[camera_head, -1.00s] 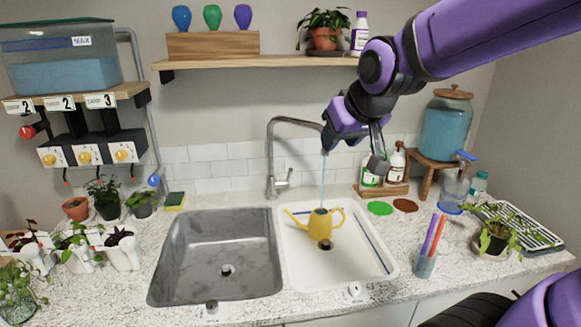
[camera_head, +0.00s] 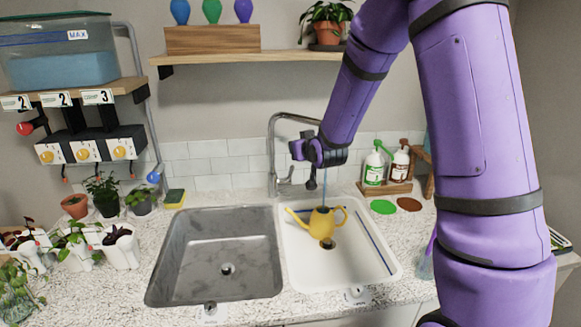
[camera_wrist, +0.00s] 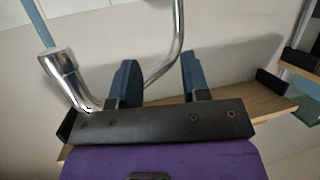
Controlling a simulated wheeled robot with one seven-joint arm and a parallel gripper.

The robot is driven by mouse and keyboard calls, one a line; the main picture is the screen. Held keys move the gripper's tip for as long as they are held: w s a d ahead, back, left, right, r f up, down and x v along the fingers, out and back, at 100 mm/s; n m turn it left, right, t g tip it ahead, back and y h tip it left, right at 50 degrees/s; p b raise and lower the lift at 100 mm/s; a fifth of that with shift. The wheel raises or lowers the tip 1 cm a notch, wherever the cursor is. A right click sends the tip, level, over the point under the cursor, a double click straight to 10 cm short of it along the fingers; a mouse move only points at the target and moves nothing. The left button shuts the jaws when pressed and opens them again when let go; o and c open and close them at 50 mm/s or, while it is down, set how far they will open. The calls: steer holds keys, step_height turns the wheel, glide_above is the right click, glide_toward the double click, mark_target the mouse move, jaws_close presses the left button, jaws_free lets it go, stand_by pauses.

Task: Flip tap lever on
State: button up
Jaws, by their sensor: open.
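The silver gooseneck tap (camera_head: 272,150) stands behind the two sinks, its lever (camera_head: 285,183) low on the right side of its base. A thin pale-blue stream (camera_head: 325,190) falls from the spout into the yellow watering can (camera_head: 322,222) in the white sink. My gripper (camera_head: 304,165) is open and empty, in front of the spout end and above the lever. The wrist view looks upside down: the tap neck (camera_wrist: 178,40) passes behind the open fingers of my gripper (camera_wrist: 160,82), and the spout (camera_wrist: 62,80) is left of them. The lever cannot be made out there.
The grey metal sink (camera_head: 215,255) is left of the white sink (camera_head: 345,265). Soap bottles (camera_head: 374,168) stand right of the tap. A wooden shelf (camera_head: 240,58) hangs above. Potted plants (camera_head: 104,195) crowd the left counter.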

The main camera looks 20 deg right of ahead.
steer(key=w+d+f+t, duration=0.1)
steer(key=w+f+t, duration=0.15)
steer(key=f, duration=0.45)
steer(key=t, duration=0.1)
glide_toward(293, 169)
steer(key=w, duration=1.3)
steer(key=shift+d+f, duration=0.15)
steer(key=shift+d, duration=0.2)
jaws_close()
